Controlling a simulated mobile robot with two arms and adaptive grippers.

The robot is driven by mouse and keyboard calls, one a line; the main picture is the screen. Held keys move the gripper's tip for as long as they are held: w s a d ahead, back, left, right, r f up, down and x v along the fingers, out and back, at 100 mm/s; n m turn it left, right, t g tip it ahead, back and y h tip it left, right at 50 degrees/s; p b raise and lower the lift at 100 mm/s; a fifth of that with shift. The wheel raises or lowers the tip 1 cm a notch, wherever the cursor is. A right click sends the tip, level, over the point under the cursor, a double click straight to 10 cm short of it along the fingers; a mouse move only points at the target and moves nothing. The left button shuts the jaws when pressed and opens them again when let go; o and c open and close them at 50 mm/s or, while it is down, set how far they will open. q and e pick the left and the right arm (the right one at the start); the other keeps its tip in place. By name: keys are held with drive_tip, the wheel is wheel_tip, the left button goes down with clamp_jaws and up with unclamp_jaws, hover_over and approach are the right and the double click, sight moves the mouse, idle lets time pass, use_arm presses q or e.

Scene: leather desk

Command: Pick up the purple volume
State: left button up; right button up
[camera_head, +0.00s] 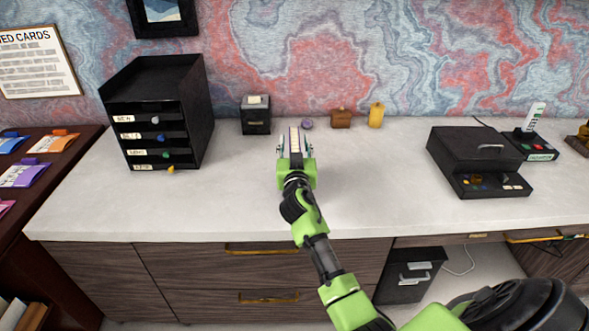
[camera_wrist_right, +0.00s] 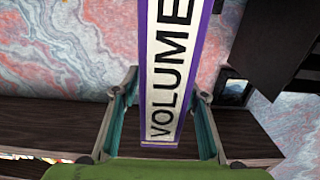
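The purple volume (camera_wrist_right: 172,70) shows in the right wrist view with its white label reading "VOLUME" and purple edges. It lies between the two fingers of my right gripper (camera_wrist_right: 165,95), whose tips are close against its sides. In the head view my right gripper (camera_head: 295,152) is over the middle of the desk, with the volume (camera_head: 295,140) showing as a narrow pale strip between its fingers. The volume appears held up, clear of other things. My left gripper is not in view.
The pale desk top (camera_head: 370,195) is clear around my gripper. A black drawer organizer (camera_head: 160,115) stands at left. A small black box (camera_head: 256,115), purple item (camera_head: 307,124), brown item (camera_head: 341,118) and yellow bottle (camera_head: 376,115) stand behind; a black case (camera_head: 478,160) is right.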

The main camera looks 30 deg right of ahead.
clamp_jaws()
drive_tip(key=shift+r, duration=0.1)
